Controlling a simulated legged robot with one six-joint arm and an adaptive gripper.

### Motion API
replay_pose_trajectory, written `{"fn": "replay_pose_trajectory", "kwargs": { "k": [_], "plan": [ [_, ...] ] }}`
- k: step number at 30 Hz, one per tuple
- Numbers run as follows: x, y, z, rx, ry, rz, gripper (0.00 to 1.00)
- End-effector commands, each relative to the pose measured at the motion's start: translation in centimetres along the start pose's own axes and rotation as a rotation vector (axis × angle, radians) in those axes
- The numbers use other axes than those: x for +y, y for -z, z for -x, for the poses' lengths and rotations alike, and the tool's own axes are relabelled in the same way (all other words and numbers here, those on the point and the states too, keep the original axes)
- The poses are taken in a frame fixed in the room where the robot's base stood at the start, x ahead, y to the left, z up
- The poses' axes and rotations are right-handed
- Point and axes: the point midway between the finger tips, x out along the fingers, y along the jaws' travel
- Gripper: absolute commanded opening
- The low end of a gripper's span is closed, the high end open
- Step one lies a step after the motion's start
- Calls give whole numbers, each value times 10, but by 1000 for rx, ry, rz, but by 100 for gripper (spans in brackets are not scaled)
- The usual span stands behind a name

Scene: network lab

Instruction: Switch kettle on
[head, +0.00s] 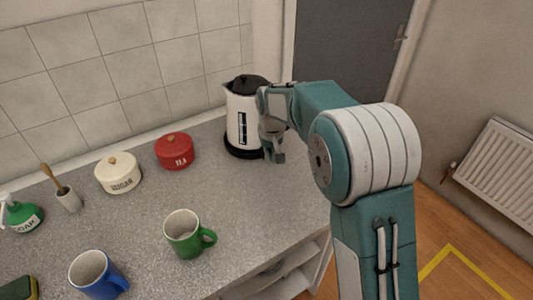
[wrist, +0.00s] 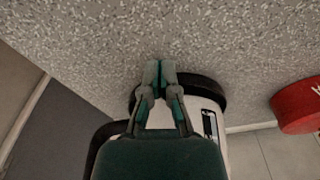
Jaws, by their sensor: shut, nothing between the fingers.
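The white kettle (head: 241,125) with a black lid and black base stands on the counter near the wall in the head view. A dark level window runs down its front. My gripper (head: 276,157) is at the kettle's right side, low, near the base. In the wrist view the gripper (wrist: 160,70) has its fingertips together with nothing between them, over the kettle's black base (wrist: 208,88). The kettle's white body (wrist: 212,128) shows partly behind my gripper. The kettle's switch and most of its handle are hidden by my gripper and arm. I cannot tell whether the fingers touch the kettle.
A red tea pot (head: 175,151) and a cream sugar pot (head: 118,173) stand left of the kettle. A green mug (head: 184,236), a blue mug (head: 92,274) and a soap bottle (head: 20,215) are farther left or forward. The counter (head: 245,205) before the kettle is clear.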

Motion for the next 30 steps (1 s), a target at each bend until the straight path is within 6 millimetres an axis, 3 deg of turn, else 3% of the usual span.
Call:
{"fn": "replay_pose_trajectory", "kwargs": {
  "k": [5,18,24,30],
  "plan": [
    [0,1,17,6,0,0,0],
    [0,2,102,1,0,0,0],
    [0,1,117,0,-1,0,0],
    [-1,1,118,-1,-1,0,0]
  ]
}}
